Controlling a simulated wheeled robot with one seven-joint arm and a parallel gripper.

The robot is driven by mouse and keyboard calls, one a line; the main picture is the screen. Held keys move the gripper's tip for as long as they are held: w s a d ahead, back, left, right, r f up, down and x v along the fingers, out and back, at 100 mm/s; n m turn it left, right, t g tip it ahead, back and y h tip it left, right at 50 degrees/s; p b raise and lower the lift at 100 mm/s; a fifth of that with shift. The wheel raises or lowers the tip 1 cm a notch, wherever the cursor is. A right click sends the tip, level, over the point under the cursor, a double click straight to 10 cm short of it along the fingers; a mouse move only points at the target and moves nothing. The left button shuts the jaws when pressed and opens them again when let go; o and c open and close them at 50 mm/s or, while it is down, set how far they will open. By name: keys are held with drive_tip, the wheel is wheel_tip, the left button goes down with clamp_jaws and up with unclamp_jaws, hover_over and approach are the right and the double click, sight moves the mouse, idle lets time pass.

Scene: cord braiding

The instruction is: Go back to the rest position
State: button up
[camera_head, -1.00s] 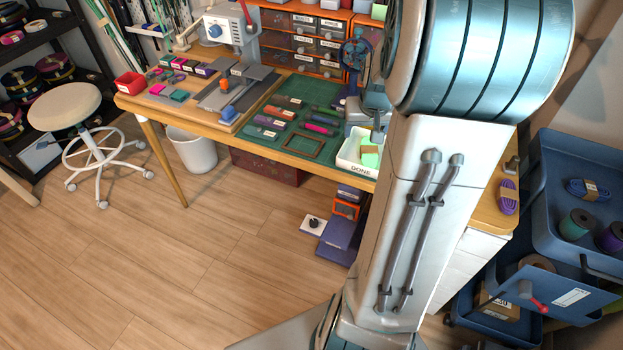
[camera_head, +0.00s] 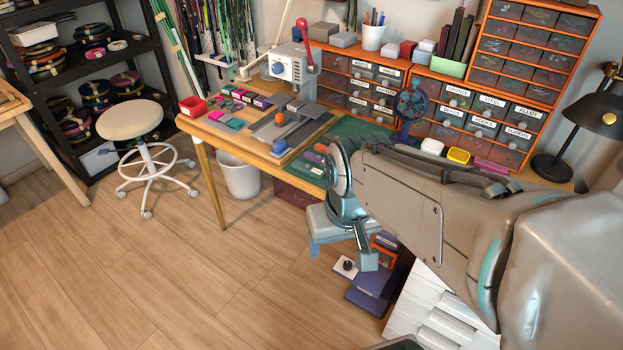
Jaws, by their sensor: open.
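My arm comes in from the right, folded at a joint in front of the workbench (camera_head: 205,132). My gripper (camera_head: 340,253) hangs below that joint, pointing down, in front of the bench's front edge and above the floor. Its jaws are open and nothing shows between them. Part of the green mat (camera_head: 352,127) shows behind the arm, with a few coloured pieces at its left. My arm hides the rest of the mat and the bench's front right part.
A white stool (camera_head: 130,120) and a white bin (camera_head: 238,176) stand at left. Dark boxes (camera_head: 372,290) and a white drawer unit (camera_head: 432,312) stand below my gripper. Orange drawer cabinets (camera_head: 470,118) and a black lamp (camera_head: 600,112) are at the back. The floor at front left is clear.

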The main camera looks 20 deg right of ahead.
wheel_tip(320, 180, up, 8)
drive_tip(key=p, duration=0.7)
drive_tip(key=shift+d+f+t, duration=0.15)
drive_tip(key=shift+f+t, duration=0.1)
drive_tip(key=shift+t, duration=0.05)
drive_tip(key=shift+w, duration=0.1)
